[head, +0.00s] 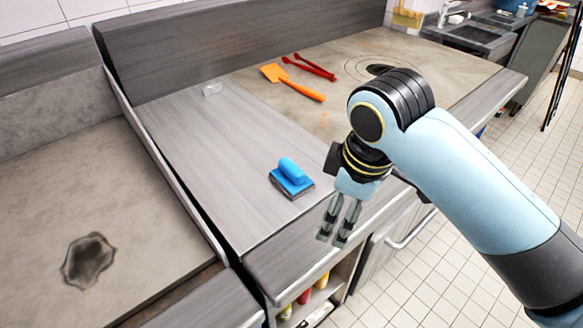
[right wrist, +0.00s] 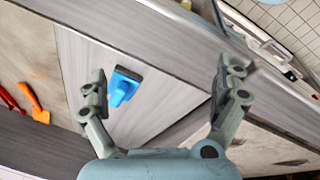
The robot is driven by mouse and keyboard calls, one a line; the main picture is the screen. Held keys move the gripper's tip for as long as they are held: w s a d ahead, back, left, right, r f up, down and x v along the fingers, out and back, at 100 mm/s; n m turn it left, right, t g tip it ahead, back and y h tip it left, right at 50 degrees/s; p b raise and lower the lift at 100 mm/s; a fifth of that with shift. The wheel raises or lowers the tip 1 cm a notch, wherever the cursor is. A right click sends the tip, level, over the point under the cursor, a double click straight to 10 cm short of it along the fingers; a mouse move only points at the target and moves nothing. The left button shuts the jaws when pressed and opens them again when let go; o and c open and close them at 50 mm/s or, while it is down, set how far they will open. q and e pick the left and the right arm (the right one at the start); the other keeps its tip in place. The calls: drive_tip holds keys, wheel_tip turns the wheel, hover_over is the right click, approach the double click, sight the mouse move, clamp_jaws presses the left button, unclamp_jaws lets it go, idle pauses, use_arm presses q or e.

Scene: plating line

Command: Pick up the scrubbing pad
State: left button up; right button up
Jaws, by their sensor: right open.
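The scrubbing pad (head: 291,177) has a blue handle on a dark pad and lies on the grey counter in the head view. It also shows in the right wrist view (right wrist: 122,88), between my fingers but nearer the left one. My right gripper (head: 336,241) is to the right of and nearer than the pad in the head view, apart from it. In the right wrist view my right gripper (right wrist: 163,82) is open and empty, with its two fingers spread wide. My left gripper is in neither view.
An orange spatula (head: 292,82) and red tongs (head: 310,67) lie farther back on the counter. A small light block (head: 212,88) sits near the back wall. A dark stain (head: 88,260) marks the surface at left. The counter around the pad is clear.

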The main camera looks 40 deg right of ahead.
drive_tip(key=w+d+n+g, duration=0.1)
drive_tip(key=w+n, duration=0.5)
drive_tip(key=w, duration=0.5)
drive_tip(key=n+g, duration=0.1)
drive_tip(key=n, duration=0.4)
approach(291, 165)
drive_tip(key=shift+s+d+y, duration=0.1)
drive_tip(key=shift+d+y, duration=0.1)
drive_tip(key=shift+y, duration=0.2)
drive_tip(key=shift+w, duration=0.2)
drive_tip(key=shift+n, duration=0.3)
wheel_tip(291, 165, down, 10)
drive_tip(key=shift+d+f+p, duration=0.1)
drive_tip(key=shift+d+p, duration=0.1)
drive_tip(key=shift+p, duration=0.45)
drive_tip(key=c, duration=1.3)
